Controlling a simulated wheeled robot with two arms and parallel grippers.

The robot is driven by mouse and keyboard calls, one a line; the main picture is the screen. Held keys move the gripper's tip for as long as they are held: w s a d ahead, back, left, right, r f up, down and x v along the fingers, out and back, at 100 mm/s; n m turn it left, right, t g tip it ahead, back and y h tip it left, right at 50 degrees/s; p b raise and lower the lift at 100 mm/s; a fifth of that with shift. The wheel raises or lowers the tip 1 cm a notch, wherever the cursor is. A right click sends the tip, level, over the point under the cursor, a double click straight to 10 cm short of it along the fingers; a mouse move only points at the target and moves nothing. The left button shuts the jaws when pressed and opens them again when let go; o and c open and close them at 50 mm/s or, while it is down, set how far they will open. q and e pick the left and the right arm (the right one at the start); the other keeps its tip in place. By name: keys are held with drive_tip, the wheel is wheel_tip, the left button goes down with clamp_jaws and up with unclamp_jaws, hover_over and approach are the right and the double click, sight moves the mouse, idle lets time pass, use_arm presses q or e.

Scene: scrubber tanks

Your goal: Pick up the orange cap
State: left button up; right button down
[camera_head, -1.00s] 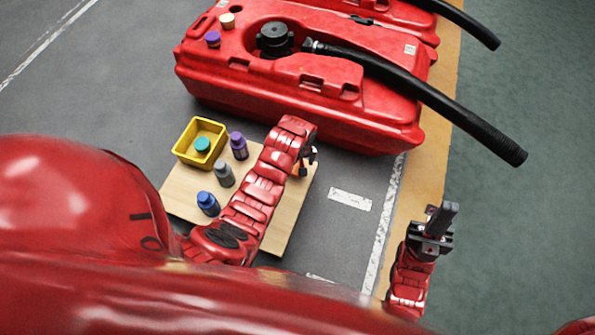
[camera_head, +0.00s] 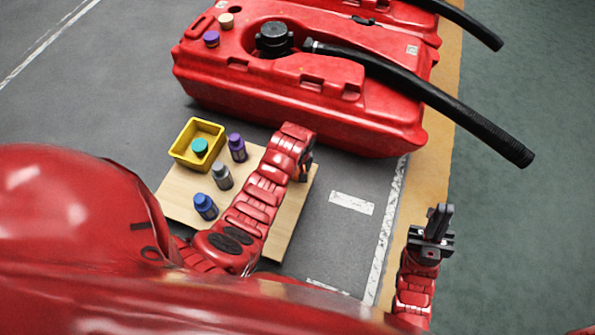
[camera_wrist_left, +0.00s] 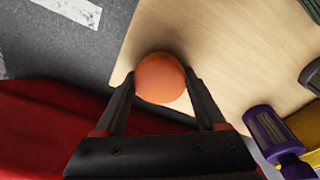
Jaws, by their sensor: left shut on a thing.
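The orange cap (camera_wrist_left: 160,78) shows in the left wrist view as a round orange top between the fingertips of my left gripper (camera_wrist_left: 160,88). The fingers touch it on both sides and are shut on it. Whatever lies under the cap is hidden. In the head view my left gripper (camera_head: 304,168) is over the right part of the wooden board (camera_head: 293,207), and the cap is hidden by my arm. My right gripper (camera_head: 438,222) is at the right, away from the board, with its fingers together and nothing seen in them.
On the board stand a yellow bin (camera_head: 178,151) with a teal cap (camera_head: 200,147), a purple bottle (camera_head: 237,147), a grey bottle (camera_head: 222,176) and a blue bottle (camera_head: 205,206). A red tank (camera_head: 310,105) with a black hose (camera_head: 440,97) stands behind.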

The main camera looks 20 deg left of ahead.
use_arm(q)
drive_tip(key=shift+c, duration=0.8)
drive_tip(key=shift+r, duration=0.1)
